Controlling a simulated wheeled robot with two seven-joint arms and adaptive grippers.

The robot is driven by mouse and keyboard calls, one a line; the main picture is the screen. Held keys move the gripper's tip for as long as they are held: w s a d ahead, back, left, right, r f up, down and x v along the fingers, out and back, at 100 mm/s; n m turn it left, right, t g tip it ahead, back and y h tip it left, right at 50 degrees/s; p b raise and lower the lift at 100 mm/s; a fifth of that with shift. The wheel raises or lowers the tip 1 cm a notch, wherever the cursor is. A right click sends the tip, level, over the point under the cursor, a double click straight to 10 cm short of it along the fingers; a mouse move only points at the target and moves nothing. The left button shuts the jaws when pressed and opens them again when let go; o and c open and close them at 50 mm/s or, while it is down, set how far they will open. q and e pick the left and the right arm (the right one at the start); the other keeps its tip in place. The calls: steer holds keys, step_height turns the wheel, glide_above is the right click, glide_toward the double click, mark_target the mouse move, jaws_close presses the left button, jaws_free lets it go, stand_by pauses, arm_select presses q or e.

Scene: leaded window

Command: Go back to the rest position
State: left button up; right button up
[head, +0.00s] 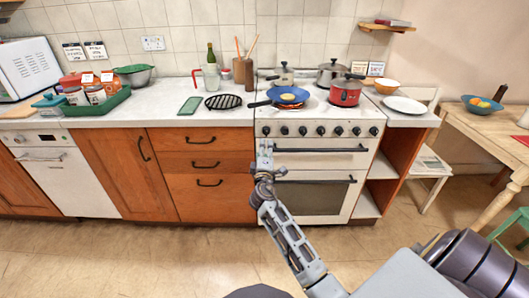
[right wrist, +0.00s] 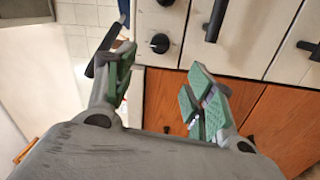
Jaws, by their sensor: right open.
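My right arm comes in from the lower right in the head view and reaches forward to the stove (head: 350,137). My right gripper (head: 265,150) is in front of the stove's left edge, below the row of knobs. In the right wrist view, the right gripper (right wrist: 160,78) is open, its green-padded fingers apart with nothing between them. The stove front with a black knob (right wrist: 160,43) shows beyond the fingers. Whether the gripper touches the stove front I cannot tell. My left gripper is not in view.
A blue frying pan (head: 287,95) with a yellow piece in it and a red pot (head: 346,92) stand on the stove. Its left handle lies above my gripper. The counter (head: 160,105) runs left. A wooden table (head: 488,134) stands right. The floor (head: 120,250) left of my arm is clear.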

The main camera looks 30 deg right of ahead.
stand_by(0.7)
step_height(320, 180, down, 9)
steer(key=s+m+g+y, duration=0.2)
steer(key=m+g, duration=0.2)
steer(key=m, duration=0.2)
steer(key=s+a+f+m+g+y, duration=0.1)
steer(key=s+a+f+g+y, duration=0.3)
steer(key=a+f, duration=0.35)
steer(key=s+a+f+g+y, duration=0.1)
steer(key=s+a+f+y, duration=0.2)
steer(key=s+a+f, duration=0.5)
arm_select(q)
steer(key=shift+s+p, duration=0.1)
steer(key=shift+p, duration=0.4)
arm_select(e)
steer(key=s+a+f+g+y, duration=0.1)
steer(key=s+a+f+g, duration=0.1)
steer(key=s+f, duration=0.6)
steer(key=s+a+f+g, duration=0.2)
steer(key=s+f, duration=0.6)
steer(key=s, duration=0.6)
steer(key=shift+a+g+y, duration=0.3)
steer(key=shift+g+y, duration=0.1)
steer(key=shift+g, duration=0.1)
